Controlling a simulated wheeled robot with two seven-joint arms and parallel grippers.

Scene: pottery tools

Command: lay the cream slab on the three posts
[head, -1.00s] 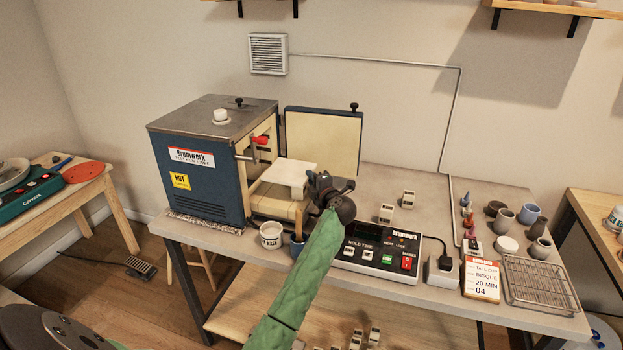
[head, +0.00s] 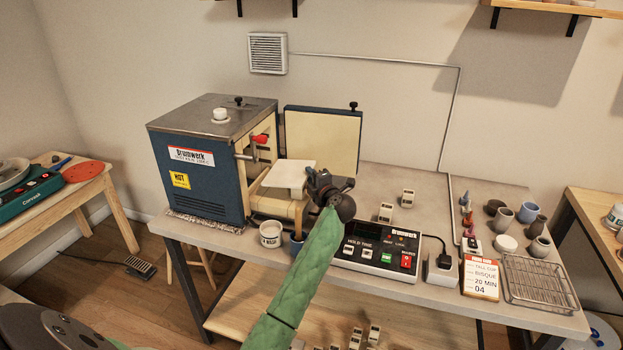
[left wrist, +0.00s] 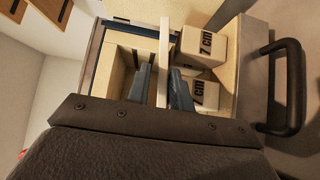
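The cream slab (head: 288,174) is level or nearly so at the kiln's open front in the head view. My left gripper (head: 318,185) is at its right edge. In the left wrist view the slab (left wrist: 164,60) shows edge-on as a thin strip between the two dark fingers of the gripper (left wrist: 161,90), which are shut on it. Two cream posts marked "7 cm", one post (left wrist: 203,45) and another post (left wrist: 205,95), stand right of the slab in that view. My right gripper is out of view.
The blue kiln (head: 200,165) has its door (head: 322,140) swung open behind the slab. A white jar (head: 271,234) and a controller (head: 380,250) stand near my left arm. Small labelled blocks (head: 385,213) sit right of the gripper. A wire rack (head: 540,283) lies further right.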

